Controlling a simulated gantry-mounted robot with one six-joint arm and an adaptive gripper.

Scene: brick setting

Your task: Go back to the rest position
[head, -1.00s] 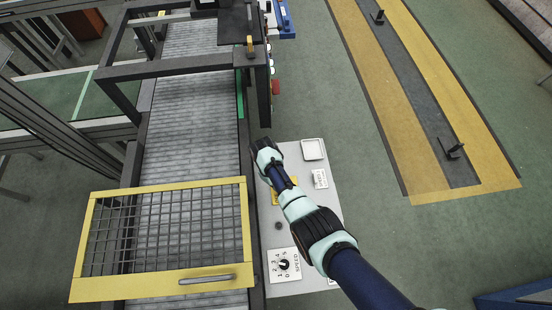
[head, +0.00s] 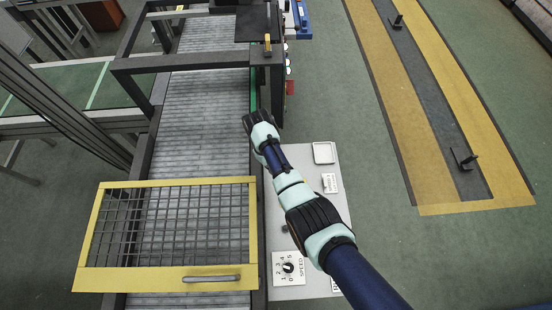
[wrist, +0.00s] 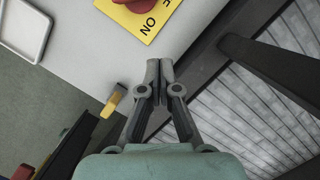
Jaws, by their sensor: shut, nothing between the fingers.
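My gripper (head: 248,118) is at the right edge of the conveyor in the head view, beyond the far end of the grey control panel (head: 325,215). In the wrist view the two fingers of my gripper (wrist: 160,68) are together with nothing between them. They point toward the area between the panel (wrist: 75,45) and the dark conveyor rail (wrist: 205,60). My arm reaches over the panel from the lower right and hides part of it.
The slatted conveyor (head: 200,120) has a yellow mesh guard (head: 170,181) at its near end. A dark frame (head: 205,62) spans it farther back. A yellow label (wrist: 140,18) shows in the wrist view.

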